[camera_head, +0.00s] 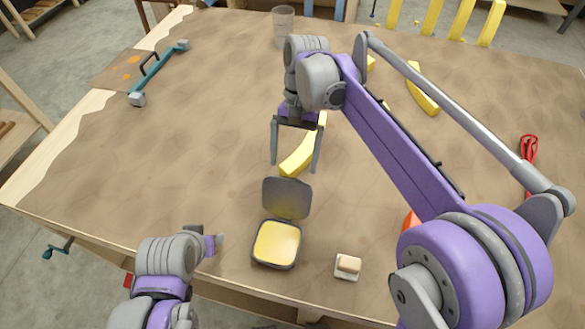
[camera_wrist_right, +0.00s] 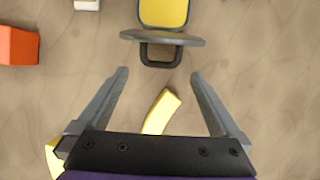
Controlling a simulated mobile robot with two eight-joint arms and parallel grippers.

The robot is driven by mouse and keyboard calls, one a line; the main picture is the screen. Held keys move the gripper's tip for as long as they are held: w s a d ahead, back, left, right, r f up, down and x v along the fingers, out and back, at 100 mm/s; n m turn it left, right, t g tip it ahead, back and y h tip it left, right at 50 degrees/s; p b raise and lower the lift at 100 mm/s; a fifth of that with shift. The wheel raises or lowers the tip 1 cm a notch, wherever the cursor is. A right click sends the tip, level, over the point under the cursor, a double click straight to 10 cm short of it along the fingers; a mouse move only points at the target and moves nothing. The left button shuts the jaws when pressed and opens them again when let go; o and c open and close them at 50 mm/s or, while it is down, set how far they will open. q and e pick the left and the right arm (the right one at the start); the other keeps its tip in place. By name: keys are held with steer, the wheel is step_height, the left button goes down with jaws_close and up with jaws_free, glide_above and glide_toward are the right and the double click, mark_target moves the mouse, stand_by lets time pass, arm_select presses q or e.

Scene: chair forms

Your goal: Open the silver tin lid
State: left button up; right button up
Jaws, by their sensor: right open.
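The silver tin (camera_head: 277,243) sits near the table's front edge, its inside yellow. Its grey lid (camera_head: 287,197) stands up at the tin's far side, swung open. In the right wrist view the tin (camera_wrist_right: 163,12) is at the top, with the lid (camera_wrist_right: 163,39) seen nearly edge-on and a dark loop (camera_wrist_right: 161,55) below it. My right gripper (camera_head: 295,168) is open and empty, just beyond the lid and apart from it. My left gripper (camera_head: 213,243) is left of the tin; its finger opening does not show clearly.
A yellow curved piece (camera_head: 297,160) lies under my right gripper. A small block on a white dish (camera_head: 347,266) is right of the tin. An orange block (camera_wrist_right: 18,45) is partly hidden in the head view. A glass (camera_head: 283,25) stands at the back. The table's left middle is clear.

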mark_target(289, 192)
steer(key=x, duration=0.3)
steer(key=shift+f, duration=0.15)
jaws_close()
stand_by(0.5)
